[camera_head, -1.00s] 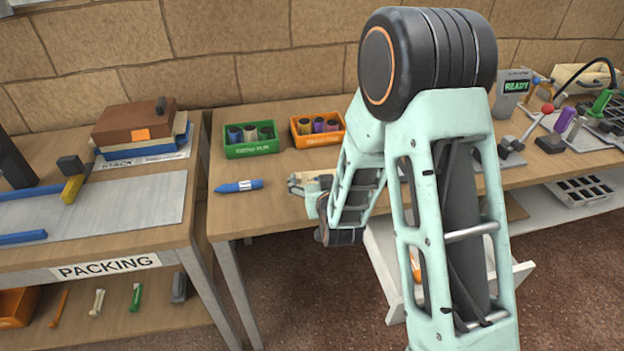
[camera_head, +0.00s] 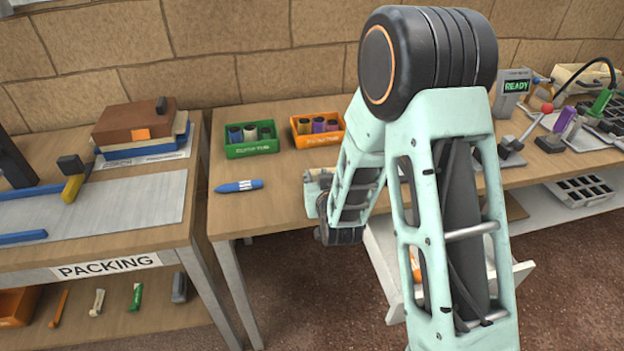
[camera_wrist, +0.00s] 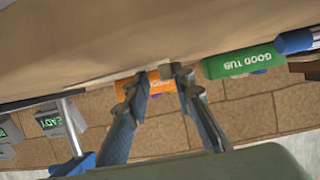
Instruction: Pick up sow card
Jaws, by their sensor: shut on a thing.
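My gripper (camera_wrist: 158,76) is near the front of the middle table, with its two fingers closed in and a small gap between the tips. A thin pale edge (camera_wrist: 153,69) shows between the fingertips, seen almost edge-on; it appears to be the sow card. Its face and any print on it cannot be read. In the head view my gripper (camera_head: 312,182) is small and partly hidden by my own arm, a little right of the blue marker.
A green tub (camera_head: 251,149) and an orange tub (camera_head: 317,140) with several plugs stand at the table's back. A blue marker (camera_head: 239,186) lies in front of them. An open drawer (camera_head: 385,260) is below right. The packing table (camera_head: 110,262) is at left.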

